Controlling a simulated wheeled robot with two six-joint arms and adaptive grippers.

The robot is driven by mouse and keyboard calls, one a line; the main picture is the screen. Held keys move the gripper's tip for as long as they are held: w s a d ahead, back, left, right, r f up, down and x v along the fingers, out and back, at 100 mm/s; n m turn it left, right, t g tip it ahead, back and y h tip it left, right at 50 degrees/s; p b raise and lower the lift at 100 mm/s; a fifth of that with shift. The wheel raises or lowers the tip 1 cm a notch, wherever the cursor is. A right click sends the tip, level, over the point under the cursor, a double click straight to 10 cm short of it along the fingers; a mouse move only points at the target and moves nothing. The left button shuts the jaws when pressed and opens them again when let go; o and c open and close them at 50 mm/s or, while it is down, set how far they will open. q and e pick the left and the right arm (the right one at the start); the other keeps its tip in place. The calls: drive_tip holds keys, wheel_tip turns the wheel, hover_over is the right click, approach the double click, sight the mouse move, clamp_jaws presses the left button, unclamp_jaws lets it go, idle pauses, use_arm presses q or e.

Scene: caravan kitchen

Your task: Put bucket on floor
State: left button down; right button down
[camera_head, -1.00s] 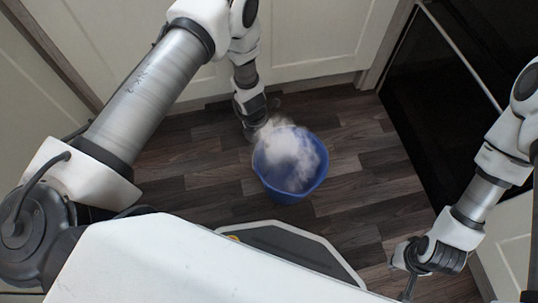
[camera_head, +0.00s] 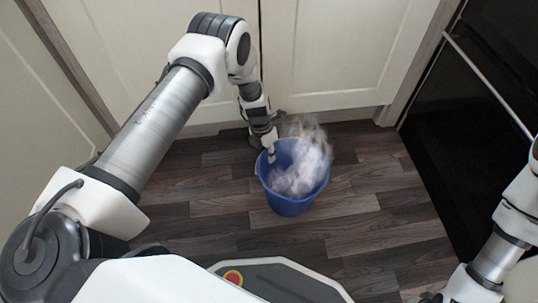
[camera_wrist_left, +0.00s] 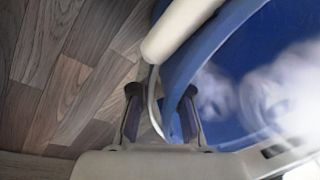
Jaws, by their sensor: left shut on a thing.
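The blue bucket (camera_head: 291,206) stands out against the dark wood floor, below the cabinet doors in the head view. Pale, blurred white stuff (camera_head: 302,172) fills it and shows above its rim. My left gripper (camera_head: 270,153) is at the bucket's back left rim. In the left wrist view its fingers (camera_wrist_left: 160,112) are shut about the bucket's blue rim (camera_wrist_left: 185,78) and thin metal handle, beside the white handle grip (camera_wrist_left: 180,30). I cannot tell whether the bucket's bottom touches the floor. My right gripper is almost wholly cut off at the bottom edge of the head view.
Cream cabinet doors (camera_head: 350,50) stand close behind the bucket. A dark glossy appliance front (camera_head: 465,130) with a metal bar is on the right. The wood floor (camera_head: 375,215) is clear to the right and left of the bucket. My base is just in front.

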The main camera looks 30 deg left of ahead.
use_arm(q)
drive_tip(key=shift+r, duration=0.15)
drive_tip(key=c, duration=1.1)
unclamp_jaws()
drive_tip(key=shift+c, duration=0.2)
drive_tip(key=s+p+v, duration=0.1)
drive_tip(key=p+v, duration=0.6)
drive_tip(key=v, duration=0.5)
drive_tip(key=s+f+m+y, duration=0.1)
drive_tip(key=s+f+m, duration=0.2)
drive_tip(key=s+m, duration=0.4)
drive_tip(key=s+f+m+y, duration=0.1)
drive_tip(key=s+f+m, duration=0.2)
drive_tip(key=s+m, duration=0.45)
drive_tip(key=s+d+r+m, duration=0.1)
drive_tip(key=s+r+m, duration=0.1)
drive_tip(key=s+m, duration=0.65)
drive_tip(key=s+d+r+m, duration=0.1)
drive_tip(key=s+r+m, duration=0.2)
drive_tip(key=s+m, duration=0.5)
wheel_tip(320, 180, up, 37)
drive_tip(key=m+p, duration=0.1)
drive_tip(key=p, duration=3.6)
drive_tip(key=shift+w+d+t, duration=0.2)
drive_tip(key=shift+w+t, duration=0.2)
drive_tip(key=shift+w, duration=0.05)
